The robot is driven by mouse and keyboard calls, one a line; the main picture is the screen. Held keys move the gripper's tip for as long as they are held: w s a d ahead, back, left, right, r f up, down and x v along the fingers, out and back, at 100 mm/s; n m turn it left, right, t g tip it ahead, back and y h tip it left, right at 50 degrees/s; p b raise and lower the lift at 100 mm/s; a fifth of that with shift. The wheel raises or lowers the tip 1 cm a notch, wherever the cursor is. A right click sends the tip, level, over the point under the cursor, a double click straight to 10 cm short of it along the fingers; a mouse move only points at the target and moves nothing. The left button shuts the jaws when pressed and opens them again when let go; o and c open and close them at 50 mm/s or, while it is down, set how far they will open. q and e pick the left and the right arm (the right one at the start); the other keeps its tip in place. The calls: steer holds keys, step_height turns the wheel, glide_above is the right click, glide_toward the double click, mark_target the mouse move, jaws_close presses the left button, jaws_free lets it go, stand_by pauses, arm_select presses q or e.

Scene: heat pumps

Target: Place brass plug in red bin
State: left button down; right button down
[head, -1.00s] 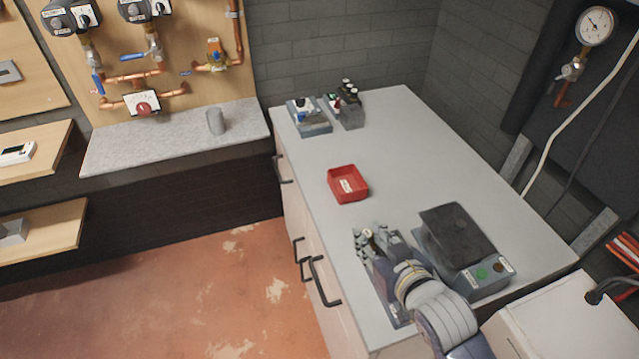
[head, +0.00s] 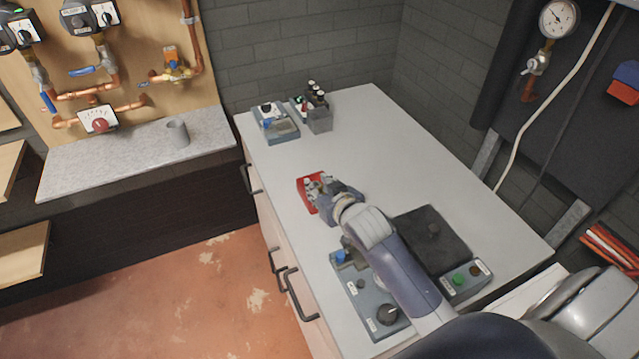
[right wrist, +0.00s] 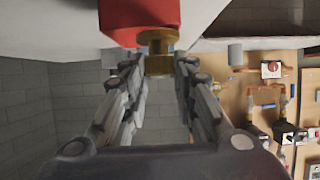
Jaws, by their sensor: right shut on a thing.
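The red bin (head: 303,192) sits on the light grey worktop, left of its middle in the head view. My right gripper (head: 322,187) is at the bin and hides part of it. In the right wrist view, the brass plug (right wrist: 159,52) is between the fingertips of my right gripper (right wrist: 158,62), which is shut on it. The red bin (right wrist: 138,14) fills the top of that view, close to the plug. I cannot tell whether they touch. The plug is hidden in the head view. My left gripper is not in view.
A grey panel (head: 367,300) with a knob lies at the worktop's front, partly under my arm. A black-topped box (head: 432,237) stands to its right. The worktop (head: 390,140) is clear behind the bin.

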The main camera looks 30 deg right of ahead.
mark_target(321, 188)
steer(key=shift+w+d, duration=0.35)
steer(key=shift+w, duration=0.25)
steer(key=shift+w+d, duration=0.3)
steer(key=shift+w, duration=0.3)
steer(key=shift+w+d+p, duration=0.3)
steer(key=shift+w, duration=0.2)
step_height(321, 188, down, 4)
steer(key=shift+r+p, duration=0.2)
steer(key=shift+p, duration=0.15)
steer(key=shift+f, duration=0.1)
steer(key=c, duration=1.6)
jaws_free()
steer(key=shift+f, duration=0.2)
